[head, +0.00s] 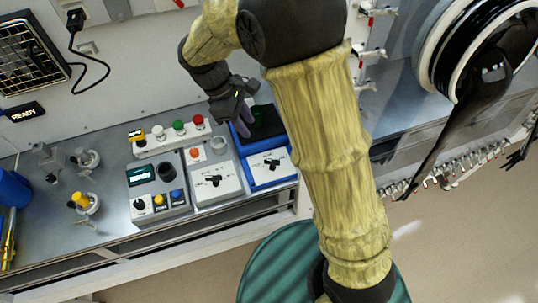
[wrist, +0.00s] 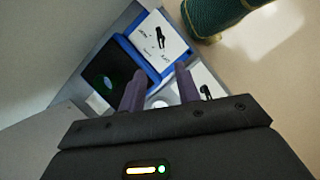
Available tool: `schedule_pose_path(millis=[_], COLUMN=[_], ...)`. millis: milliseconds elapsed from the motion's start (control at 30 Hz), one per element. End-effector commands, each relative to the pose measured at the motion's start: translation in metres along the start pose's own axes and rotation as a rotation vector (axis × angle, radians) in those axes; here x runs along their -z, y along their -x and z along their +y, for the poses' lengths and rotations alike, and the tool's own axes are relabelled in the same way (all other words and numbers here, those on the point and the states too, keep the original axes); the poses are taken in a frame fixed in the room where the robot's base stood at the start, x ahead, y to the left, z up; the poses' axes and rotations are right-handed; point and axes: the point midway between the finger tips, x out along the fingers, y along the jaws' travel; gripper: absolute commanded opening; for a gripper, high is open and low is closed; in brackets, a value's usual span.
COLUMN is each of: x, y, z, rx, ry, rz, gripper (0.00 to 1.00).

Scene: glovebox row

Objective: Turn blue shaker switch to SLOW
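The blue shaker (head: 285,181) stands on the bench, with a dark top plate (head: 266,122) behind a white front panel. A black switch (head: 271,162) sits on that panel; its labels are too small to read surely. In the wrist view the blue shaker (wrist: 152,72) lies beyond the fingers, and its switch (wrist: 160,38) shows clear and untouched. My gripper (head: 242,122) is above the back left part of the shaker, apart from the switch. In the wrist view my gripper (wrist: 159,70) has its two purple fingers spread with nothing held between them.
A white unit (head: 228,188) with a similar black switch stands directly left of the blue shaker. A strip of coloured buttons (head: 170,138) and a grey control box (head: 158,205) are further left. The wall rises behind the bench.

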Motion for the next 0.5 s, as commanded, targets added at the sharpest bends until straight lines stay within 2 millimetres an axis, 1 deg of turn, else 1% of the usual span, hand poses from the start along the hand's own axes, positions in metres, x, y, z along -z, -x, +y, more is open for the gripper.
schedule_pose_path(millis=[500], x=[-0.002], y=[-0.09], z=[-0.001], rx=[0.004], ry=[0.0], rz=[-0.005], gripper=[0.33])
